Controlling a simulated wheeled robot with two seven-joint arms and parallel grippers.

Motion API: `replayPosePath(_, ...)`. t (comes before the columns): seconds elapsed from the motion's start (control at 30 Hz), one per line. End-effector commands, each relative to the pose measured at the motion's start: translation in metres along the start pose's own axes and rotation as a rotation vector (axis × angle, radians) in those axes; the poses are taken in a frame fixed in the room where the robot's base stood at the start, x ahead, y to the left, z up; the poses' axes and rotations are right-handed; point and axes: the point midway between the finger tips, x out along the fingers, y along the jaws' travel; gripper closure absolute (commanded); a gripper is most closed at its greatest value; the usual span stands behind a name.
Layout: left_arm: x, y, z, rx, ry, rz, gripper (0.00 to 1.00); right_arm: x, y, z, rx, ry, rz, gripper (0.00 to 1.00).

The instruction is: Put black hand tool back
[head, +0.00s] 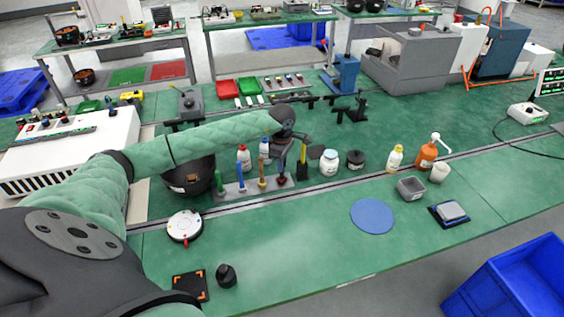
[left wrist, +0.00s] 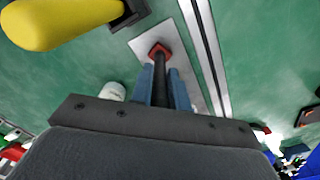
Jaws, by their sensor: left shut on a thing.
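My left gripper (head: 284,150) reaches over the right part of a grey tool holder (head: 232,190) and points down. In the left wrist view its two blue fingers (left wrist: 163,88) are shut on the black hand tool (left wrist: 159,68). The tool's black shaft runs down from the fingers to a red piece (left wrist: 160,49) at the grey holder plate (left wrist: 186,76). In the head view the black tool (head: 282,173) shows below the gripper, upright at the holder. I cannot tell whether it is fully seated. My right gripper is not in view.
Green, blue and orange tools (head: 262,174) stand left of the gripper in the holder. A yellow-handled tool (head: 303,154) stands close on the right. A white jar (head: 329,162) and a black container (head: 356,159) are further right. A large black bowl (head: 190,178) is at the left.

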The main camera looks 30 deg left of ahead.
Motion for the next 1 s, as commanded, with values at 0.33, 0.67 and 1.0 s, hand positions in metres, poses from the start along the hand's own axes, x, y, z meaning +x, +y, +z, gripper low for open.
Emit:
replayPosePath(0.33,0.002,0.0,0.0,0.0,0.0,0.0,0.79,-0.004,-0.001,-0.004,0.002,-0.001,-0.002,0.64)
replayPosePath(0.67,0.001,0.0,0.0,0.0,0.0,0.0,0.61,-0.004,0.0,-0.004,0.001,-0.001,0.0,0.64)
replayPosePath(1.0,-0.004,0.001,0.0,0.001,0.0,0.001,0.61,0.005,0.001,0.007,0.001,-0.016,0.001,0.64)
